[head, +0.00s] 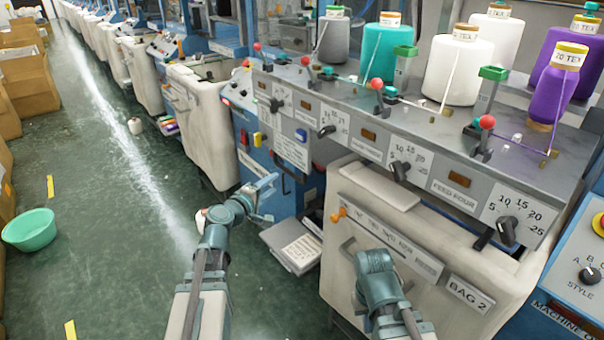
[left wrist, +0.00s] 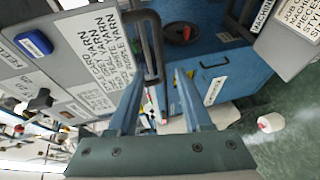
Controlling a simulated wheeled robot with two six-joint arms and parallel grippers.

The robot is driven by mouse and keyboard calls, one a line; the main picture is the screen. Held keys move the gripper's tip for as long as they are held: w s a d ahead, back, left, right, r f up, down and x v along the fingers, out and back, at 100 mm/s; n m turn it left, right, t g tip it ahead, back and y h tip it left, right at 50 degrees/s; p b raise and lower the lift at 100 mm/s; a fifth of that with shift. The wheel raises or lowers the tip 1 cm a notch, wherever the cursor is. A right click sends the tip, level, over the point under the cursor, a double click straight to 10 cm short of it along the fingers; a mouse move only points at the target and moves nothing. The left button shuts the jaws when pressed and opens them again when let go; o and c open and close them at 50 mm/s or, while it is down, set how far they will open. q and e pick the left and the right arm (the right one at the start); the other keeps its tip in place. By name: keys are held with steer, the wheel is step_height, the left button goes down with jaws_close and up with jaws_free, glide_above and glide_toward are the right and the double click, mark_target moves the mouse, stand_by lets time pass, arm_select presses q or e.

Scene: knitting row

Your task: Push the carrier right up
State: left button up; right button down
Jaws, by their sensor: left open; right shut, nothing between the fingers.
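I cannot tell for sure which part is the carrier. My left gripper (head: 264,188) is open in front of the blue machine end (head: 283,208). In the left wrist view its two fingers (left wrist: 157,88) stand apart with nothing held between them. A dark bar handle (left wrist: 155,45) on a grey panel lies beyond the fingers, close to the left one in the picture; contact cannot be told. A lettered placard (left wrist: 97,55) is beside the handle. My right arm reaches in front of the pale bin marked BAG 2 (head: 467,292), and its fingers are hidden.
Feed panels with black dials (head: 400,170) and red-balled levers (head: 377,84) run along the machine. Yarn cones (head: 455,68) stand above. A grey box with a printed sheet (head: 298,250) sits low beside the bin. The floor aisle at left is open, with a green basin (head: 30,230).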

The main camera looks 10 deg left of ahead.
arm_select(q)
steer(key=b+x, duration=0.2)
steer(key=x, duration=1.1)
steer(key=shift+w+d, duration=0.15)
steer(key=shift+w, duration=0.25)
jaws_close()
stand_by(0.9)
